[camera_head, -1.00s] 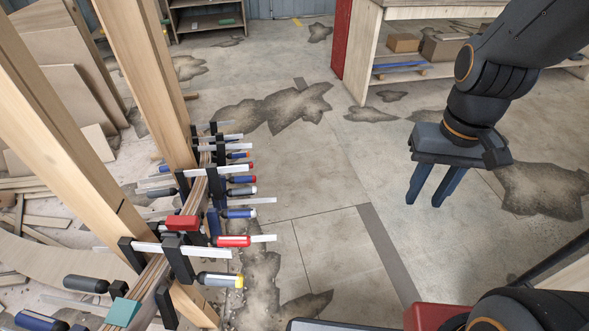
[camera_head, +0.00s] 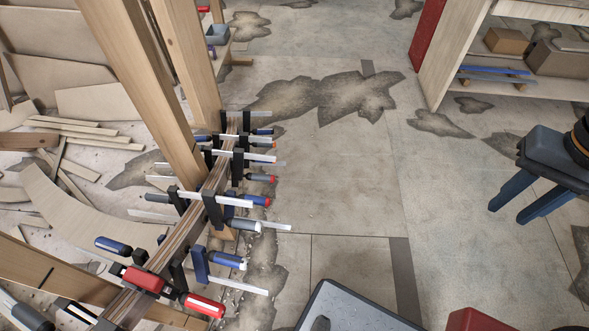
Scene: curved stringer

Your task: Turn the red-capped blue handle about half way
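Several bar clamps grip a curved laminated wood stringer (camera_head: 205,200) at the left. A blue handle with a red cap (camera_head: 257,200) points right from the stringer's right side, at the end of a clamp bar. My gripper (camera_head: 509,212) is at the right edge, well to the right of the handle, and touches nothing. Its two blue fingers point down and to the left, with a clear gap between them. It is open and empty.
Tall wooden posts (camera_head: 150,90) rise beside the stringer. A red-bodied clamp (camera_head: 143,279) and other handles crowd the near end. A wooden shelf (camera_head: 445,75) stands at the back right. The stained floor (camera_head: 340,190) between clamps and gripper is clear.

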